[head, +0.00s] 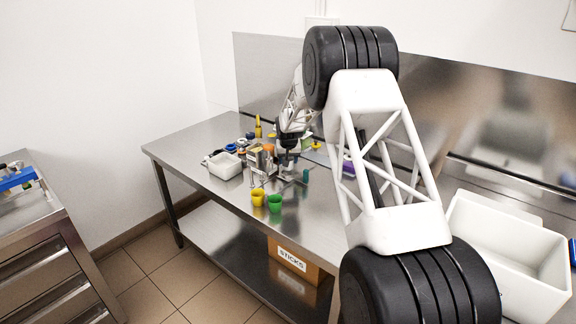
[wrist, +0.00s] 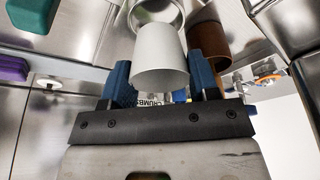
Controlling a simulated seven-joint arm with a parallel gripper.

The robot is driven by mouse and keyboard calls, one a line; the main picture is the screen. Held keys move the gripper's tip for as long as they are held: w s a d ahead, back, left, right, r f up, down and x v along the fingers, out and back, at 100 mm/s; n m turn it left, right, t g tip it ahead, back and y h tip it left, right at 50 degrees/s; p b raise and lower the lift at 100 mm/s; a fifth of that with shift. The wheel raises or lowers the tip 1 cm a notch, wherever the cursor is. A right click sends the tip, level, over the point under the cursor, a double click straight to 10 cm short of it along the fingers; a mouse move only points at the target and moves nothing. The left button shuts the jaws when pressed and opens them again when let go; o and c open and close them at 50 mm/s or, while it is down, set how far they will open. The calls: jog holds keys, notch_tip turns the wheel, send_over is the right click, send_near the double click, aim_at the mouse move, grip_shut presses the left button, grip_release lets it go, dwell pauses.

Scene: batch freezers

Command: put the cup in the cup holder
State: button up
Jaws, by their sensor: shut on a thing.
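My gripper (wrist: 160,82) has blue fingers and is shut on a white cup (wrist: 160,62), one finger on each side of it in the wrist view. In the head view my gripper (head: 287,158) is over the middle of the steel table, and the cup in it is too small to make out. A shiny metal ring (wrist: 133,14), which may be part of the cup holder, shows at the far end of the cup; I cannot tell whether they touch. A brown cup-like thing (wrist: 208,42) is just right of the fingers.
A yellow cup (head: 257,197) and a green cup (head: 275,203) are at the table's front edge. A small white tub (head: 224,166) is at left, among several small items. A large white bin (head: 512,250) stands at right. The table's (head: 185,142) left end is clear.

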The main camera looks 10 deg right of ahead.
jog(key=shift+f, duration=1.35)
jog(key=shift+f, duration=0.1)
jog(key=o, duration=1)
jog(key=shift+c, duration=0.2)
jog(key=v, duration=1.2)
jog(key=shift+s+r, duration=0.1)
jog(key=shift+r, duration=0.1)
